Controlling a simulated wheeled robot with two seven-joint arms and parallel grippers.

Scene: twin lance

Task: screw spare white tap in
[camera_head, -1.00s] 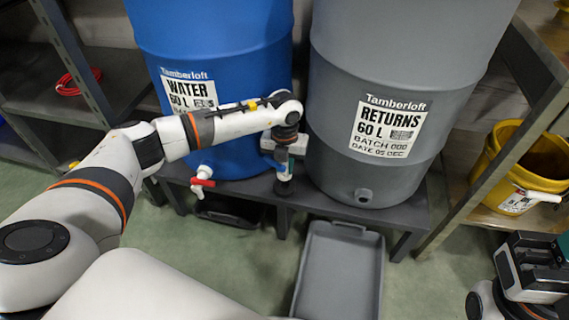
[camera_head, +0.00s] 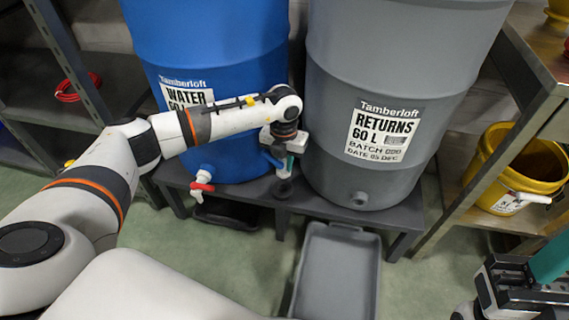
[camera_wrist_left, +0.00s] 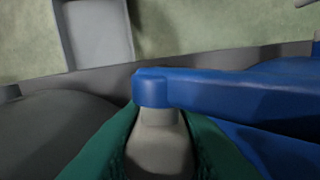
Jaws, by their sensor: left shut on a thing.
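My left gripper (camera_head: 284,174) hangs in front of the gap between the two barrels, above the low bench. It is shut on the spare tap, whose blue lever (camera_wrist_left: 225,92) and white body (camera_wrist_left: 158,142) show between the teal finger pads in the left wrist view. In the head view only a bit of blue lever shows beside the gripper. The grey RETURNS barrel (camera_head: 400,85) has a round outlet (camera_head: 361,198) low on its front, with no tap in it; the held tap is apart from it, to its left. My right gripper (camera_head: 508,290) is partly in view at bottom right; its jaws are unclear.
The blue WATER barrel (camera_head: 215,50) carries a white tap with a red handle (camera_head: 202,182). Both barrels stand on a dark bench (camera_head: 405,216). A grey tray (camera_head: 335,275) lies on the floor in front. A yellow bucket (camera_head: 483,165) stands on the right shelf.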

